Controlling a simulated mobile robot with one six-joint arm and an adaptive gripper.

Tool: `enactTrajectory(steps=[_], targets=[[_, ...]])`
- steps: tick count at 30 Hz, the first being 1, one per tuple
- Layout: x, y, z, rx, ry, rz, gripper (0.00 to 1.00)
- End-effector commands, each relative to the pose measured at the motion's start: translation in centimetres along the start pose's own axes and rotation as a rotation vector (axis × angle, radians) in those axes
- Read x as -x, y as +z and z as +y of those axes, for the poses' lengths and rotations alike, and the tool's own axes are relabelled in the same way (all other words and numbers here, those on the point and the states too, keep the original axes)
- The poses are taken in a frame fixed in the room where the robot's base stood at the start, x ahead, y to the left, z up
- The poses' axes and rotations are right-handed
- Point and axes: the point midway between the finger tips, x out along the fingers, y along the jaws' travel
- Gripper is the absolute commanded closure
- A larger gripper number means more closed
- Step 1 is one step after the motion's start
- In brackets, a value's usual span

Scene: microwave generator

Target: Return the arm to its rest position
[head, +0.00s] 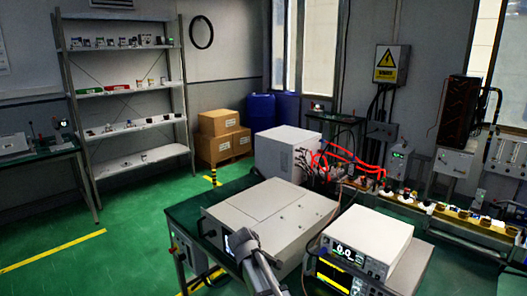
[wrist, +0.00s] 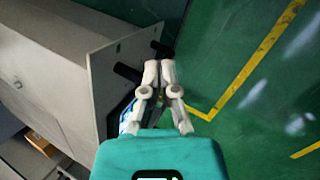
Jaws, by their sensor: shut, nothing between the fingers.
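My gripper (wrist: 159,66) shows in the wrist view with its two pale fingertips together and nothing between them. It is in front of the front panel (wrist: 103,95) of a grey box, close to two black handles (wrist: 128,72). I cannot tell whether the fingers touch the panel or a handle. In the head view, a grey part of my arm (head: 256,262) shows at the bottom centre, in front of the large grey box (head: 270,208) on the green table. The fingers cannot be made out there.
An instrument with lit displays (head: 362,250) stands right of my arm. A white cabinet (head: 287,150) with red cables (head: 340,157) stands behind. A shelf (head: 130,91) is at the back left. Green floor (wrist: 230,55) with yellow lines is open right of the panel in the wrist view.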

Motion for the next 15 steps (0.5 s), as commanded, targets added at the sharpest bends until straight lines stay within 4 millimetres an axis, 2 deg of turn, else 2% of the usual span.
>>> enactTrajectory(steps=[1,3,15], targets=[[-0.8,2.5,-0.7,-0.074,-0.033,0.003,1.00],[-1.6,4.9,-1.3,-0.176,-0.076,0.008,1.00],[-4.6,16.9,-6.2,-0.757,-0.330,0.007,1.00]])
